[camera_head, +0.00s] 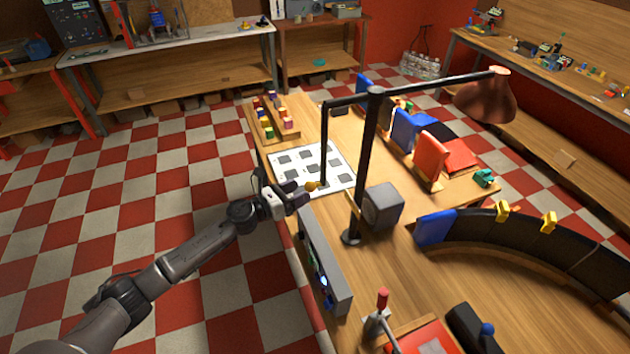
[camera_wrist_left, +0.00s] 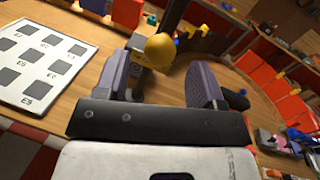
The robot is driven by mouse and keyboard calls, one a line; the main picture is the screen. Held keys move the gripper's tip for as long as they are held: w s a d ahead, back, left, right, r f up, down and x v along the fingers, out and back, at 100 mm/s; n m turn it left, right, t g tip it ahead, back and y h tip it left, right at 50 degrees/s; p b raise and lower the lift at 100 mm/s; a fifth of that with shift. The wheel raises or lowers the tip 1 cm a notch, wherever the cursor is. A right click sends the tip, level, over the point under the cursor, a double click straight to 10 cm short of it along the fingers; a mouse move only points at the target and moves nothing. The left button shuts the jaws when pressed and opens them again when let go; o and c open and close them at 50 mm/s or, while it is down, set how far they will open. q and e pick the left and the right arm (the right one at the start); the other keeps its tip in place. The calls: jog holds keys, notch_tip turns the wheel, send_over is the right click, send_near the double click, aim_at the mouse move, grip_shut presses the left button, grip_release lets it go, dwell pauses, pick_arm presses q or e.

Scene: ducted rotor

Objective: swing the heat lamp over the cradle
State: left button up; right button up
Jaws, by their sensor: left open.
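The heat lamp has a copper shade (camera_head: 487,97) at the right end of a black boom (camera_head: 430,85) on a black post (camera_head: 368,150). The shade hangs at the far right side of the table. A thin rod (camera_head: 324,140) hangs from the boom's left end, with a yellow knob (camera_head: 312,186) low on it. My left gripper (camera_head: 301,193) is open right by the knob. In the left wrist view the yellow knob (camera_wrist_left: 160,52) shows between the spread fingers, just ahead of them; contact cannot be told. A black curved piece (camera_head: 530,240) may be at the cradle; I cannot tell for sure.
A white sheet with grey squares (camera_head: 310,165) lies beside the knob. A grey box (camera_head: 382,207) stands by the post. A long grey panel (camera_head: 325,268) stands at the table's near edge. Red (camera_head: 430,158) and blue (camera_head: 403,130) upright pieces stand behind the post.

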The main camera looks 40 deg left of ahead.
aim_at(315, 184)
pick_arm(q)
jog(key=shift+p+x, duration=0.5)
jog(key=shift+x, duration=2.65)
